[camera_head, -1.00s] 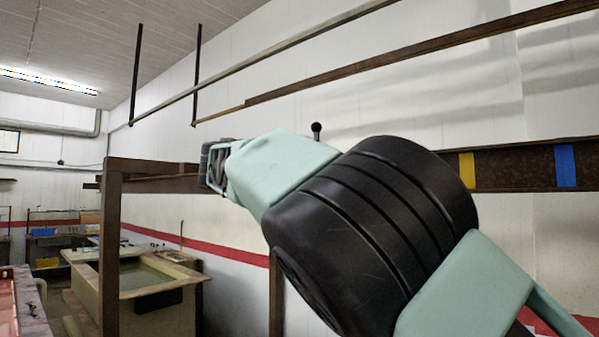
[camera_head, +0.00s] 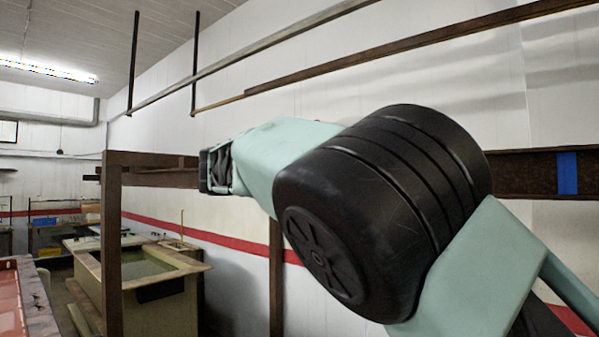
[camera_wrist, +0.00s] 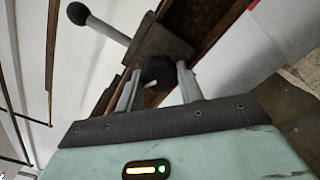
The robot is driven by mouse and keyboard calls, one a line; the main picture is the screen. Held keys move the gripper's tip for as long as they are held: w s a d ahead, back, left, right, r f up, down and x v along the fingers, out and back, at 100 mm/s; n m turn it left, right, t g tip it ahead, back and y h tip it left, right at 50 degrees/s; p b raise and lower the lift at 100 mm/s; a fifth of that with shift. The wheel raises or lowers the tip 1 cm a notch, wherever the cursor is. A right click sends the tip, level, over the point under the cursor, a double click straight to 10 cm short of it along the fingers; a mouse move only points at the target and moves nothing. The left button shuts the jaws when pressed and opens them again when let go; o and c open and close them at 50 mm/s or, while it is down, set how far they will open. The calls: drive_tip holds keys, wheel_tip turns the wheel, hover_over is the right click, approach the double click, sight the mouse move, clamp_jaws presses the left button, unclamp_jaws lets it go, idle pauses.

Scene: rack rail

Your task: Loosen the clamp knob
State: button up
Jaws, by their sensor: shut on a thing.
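In the wrist view, a dark round clamp knob (camera_wrist: 157,74) sits between the fingers of my gripper (camera_wrist: 157,80). One grey finger is on each side of it, and the gripper is shut on it. The knob is on a dark rusty clamp block (camera_wrist: 165,45) mounted on the brown rail (camera_wrist: 208,20). A grey lever with a black ball end (camera_wrist: 78,13) sticks out of the block to the upper left. In the head view, my gripper (camera_head: 214,168) is at the rail's left end; the knob and lever are hidden by my arm.
The rusty rail (camera_head: 520,175) runs along the white wall and has a blue mark (camera_head: 567,173). A brown post (camera_head: 112,245) stands at its left end. A tank (camera_head: 150,265) and a red-topped bench (camera_head: 12,295) stand at lower left. Overhead bars (camera_head: 300,80) cross above.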

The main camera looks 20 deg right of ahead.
idle(0.5)
drive_tip(key=o, duration=1)
drive_tip(key=b+v, duration=0.5)
drive_tip(key=v, duration=1.2)
drive_tip(key=shift+a+b, duration=0.2)
drive_tip(key=shift+b, duration=0.15)
drive_tip(key=shift+s, duration=0.15)
